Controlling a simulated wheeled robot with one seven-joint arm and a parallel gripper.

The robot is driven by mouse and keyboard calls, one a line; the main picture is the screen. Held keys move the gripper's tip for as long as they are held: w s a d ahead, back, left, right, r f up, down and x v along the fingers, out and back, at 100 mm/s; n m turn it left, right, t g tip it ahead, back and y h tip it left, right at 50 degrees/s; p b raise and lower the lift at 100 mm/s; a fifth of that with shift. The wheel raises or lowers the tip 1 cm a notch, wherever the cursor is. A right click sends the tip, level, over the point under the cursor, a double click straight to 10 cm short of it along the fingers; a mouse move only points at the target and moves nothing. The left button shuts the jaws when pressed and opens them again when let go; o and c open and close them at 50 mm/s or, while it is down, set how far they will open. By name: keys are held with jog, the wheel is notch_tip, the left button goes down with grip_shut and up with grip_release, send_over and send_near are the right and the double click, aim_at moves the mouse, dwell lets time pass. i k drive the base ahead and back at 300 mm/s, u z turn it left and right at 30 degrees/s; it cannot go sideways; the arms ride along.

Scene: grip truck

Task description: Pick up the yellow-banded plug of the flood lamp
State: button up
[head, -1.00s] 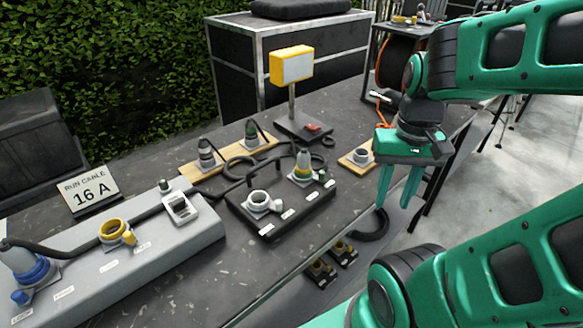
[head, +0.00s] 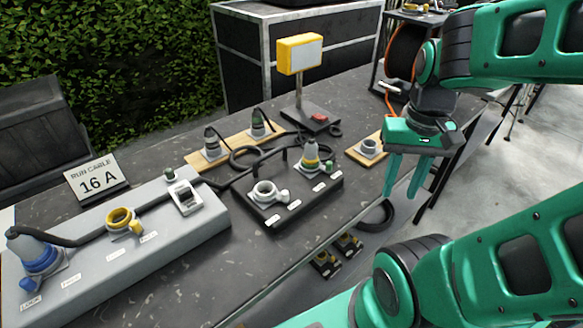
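A plug with a yellow band and grey body (head: 311,158) stands upright on the right part of a black distribution box (head: 262,217), apparently in a socket. The flood lamp (head: 299,55) has a yellow housing on a post and stands behind the box. Black cables run between the box, the plugs and the lamp area; I cannot trace which plug belongs to the lamp. My gripper (head: 402,188) points down, right of the box near the table's right edge. Its fingers are apart and empty, clear of the plug.
Two grey plugs stand on a wooden board (head: 233,148) behind the box. A grey socket (head: 368,147) sits on a smaller board left of my gripper. A grey panel (head: 110,262) with blue and yellow connectors and a "16 A" sign (head: 92,178) are at left. The front tabletop is clear.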

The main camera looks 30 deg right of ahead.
aim_at(311, 157)
jog(key=z, duration=0.65)
jog(key=k, duration=1.05)
jog(key=u, duration=0.85)
jog(key=i, duration=1.05)
jog(key=u, duration=0.05)
